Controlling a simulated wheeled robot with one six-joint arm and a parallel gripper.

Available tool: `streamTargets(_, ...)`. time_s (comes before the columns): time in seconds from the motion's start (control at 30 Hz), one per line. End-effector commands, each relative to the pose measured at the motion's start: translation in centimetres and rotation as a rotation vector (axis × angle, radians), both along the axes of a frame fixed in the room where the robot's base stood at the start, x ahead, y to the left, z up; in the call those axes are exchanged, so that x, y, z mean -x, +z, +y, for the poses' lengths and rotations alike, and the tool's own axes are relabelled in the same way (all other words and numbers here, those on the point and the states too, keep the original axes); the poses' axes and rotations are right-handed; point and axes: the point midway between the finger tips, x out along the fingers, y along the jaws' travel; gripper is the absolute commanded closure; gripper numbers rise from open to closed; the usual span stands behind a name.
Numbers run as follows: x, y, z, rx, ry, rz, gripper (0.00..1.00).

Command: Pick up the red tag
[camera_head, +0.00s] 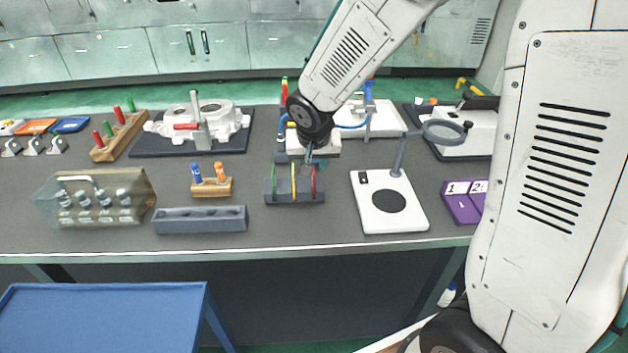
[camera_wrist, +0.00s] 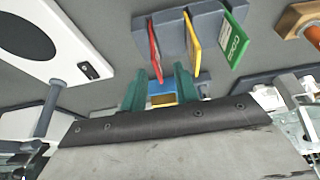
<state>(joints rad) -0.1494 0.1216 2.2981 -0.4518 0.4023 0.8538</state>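The red tag (camera_head: 314,181) stands upright in the right slot of a grey rack (camera_head: 295,197). It also shows in the wrist view (camera_wrist: 154,50), where its near end points toward the space between my fingertips. A yellow tag (camera_head: 293,180) and a green tag (camera_head: 273,184) stand beside it in the same rack. My gripper (camera_head: 314,161) is above the right end of the rack, close over the red tag. In the wrist view my gripper (camera_wrist: 158,74) has its two teal fingers apart, with nothing clamped. I cannot tell whether a finger touches the tag.
A white stand with a magnifier (camera_head: 388,203) is right of the rack. A wooden block with blue and orange pegs (camera_head: 212,187) and a grey holed block (camera_head: 201,220) are left. A white fixture stands behind the rack. The bench front is clear.

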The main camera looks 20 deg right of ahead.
Motion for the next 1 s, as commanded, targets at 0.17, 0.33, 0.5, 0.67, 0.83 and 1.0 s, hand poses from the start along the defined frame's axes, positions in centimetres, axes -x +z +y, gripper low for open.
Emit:
streamTargets(0.17, -0.8, -2.7, -0.6, 0.002, 0.001, 0.005, 0.7)
streamTargets(0.33, -1.4, -4.0, -0.8, 0.0, 0.001, 0.003, 0.7)
streamTargets(0.5, -1.4, -4.0, -0.7, 0.0, 0.001, 0.001, 0.7)
streamTargets(0.67, -1.4, -4.0, -0.7, 0.0, 0.001, 0.001, 0.98)
streamTargets(0.83, -1.4, -4.0, -0.7, 0.001, 0.001, 0.001, 1.0)
streamTargets(1.0, -1.4, -4.0, -0.7, 0.001, 0.001, 0.001, 1.0)
